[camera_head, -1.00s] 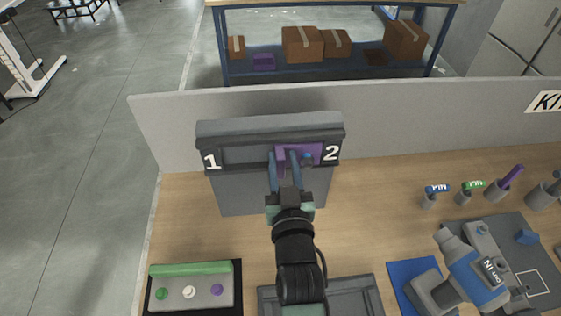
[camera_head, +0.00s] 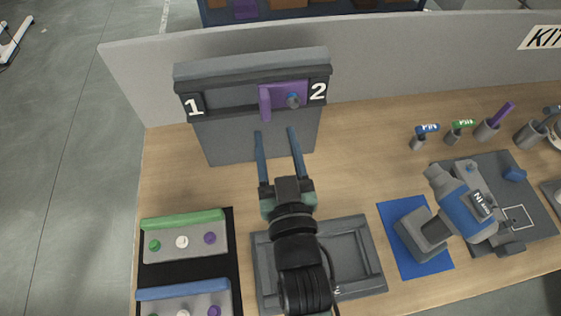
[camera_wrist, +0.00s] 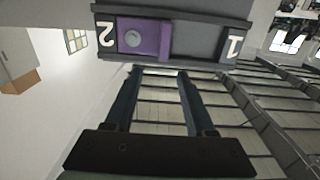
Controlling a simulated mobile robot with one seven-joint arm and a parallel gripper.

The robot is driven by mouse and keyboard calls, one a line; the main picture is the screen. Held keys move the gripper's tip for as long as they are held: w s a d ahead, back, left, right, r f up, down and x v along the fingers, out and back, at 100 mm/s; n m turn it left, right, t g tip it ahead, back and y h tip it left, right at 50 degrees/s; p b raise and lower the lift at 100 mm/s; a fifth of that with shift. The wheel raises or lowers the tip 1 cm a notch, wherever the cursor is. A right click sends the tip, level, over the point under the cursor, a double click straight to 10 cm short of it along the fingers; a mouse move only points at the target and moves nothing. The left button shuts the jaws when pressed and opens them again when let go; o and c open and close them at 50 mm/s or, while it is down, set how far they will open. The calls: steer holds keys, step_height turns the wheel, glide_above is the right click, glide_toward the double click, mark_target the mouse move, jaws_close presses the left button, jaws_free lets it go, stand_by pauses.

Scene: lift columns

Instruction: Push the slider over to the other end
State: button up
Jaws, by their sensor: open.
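The purple slider (camera_head: 282,99) sits in the dark track of the grey upright board (camera_head: 230,140), at the right end beside the label 2 in the head view. A small blue-grey knob (camera_head: 293,99) is on its face. The label 1 end (camera_head: 194,104) of the track is empty. My gripper (camera_head: 276,135) is open and empty, just in front of and below the slider, apart from it. In the wrist view the picture is flipped: the slider (camera_wrist: 145,38) is beside the 2 at left, beyond my two blue fingers (camera_wrist: 157,75).
A grey tray (camera_head: 370,285) lies on the wooden table below my arm. Button panels (camera_head: 183,242) stand at the left. A blue mat (camera_head: 391,212) with a blue-and-grey device and several pen holders are at the right. A low grey wall (camera_head: 400,65) runs behind.

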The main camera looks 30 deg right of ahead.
steer(key=shift+b+v, duration=0.4)
steer(key=shift+v, duration=1.55)
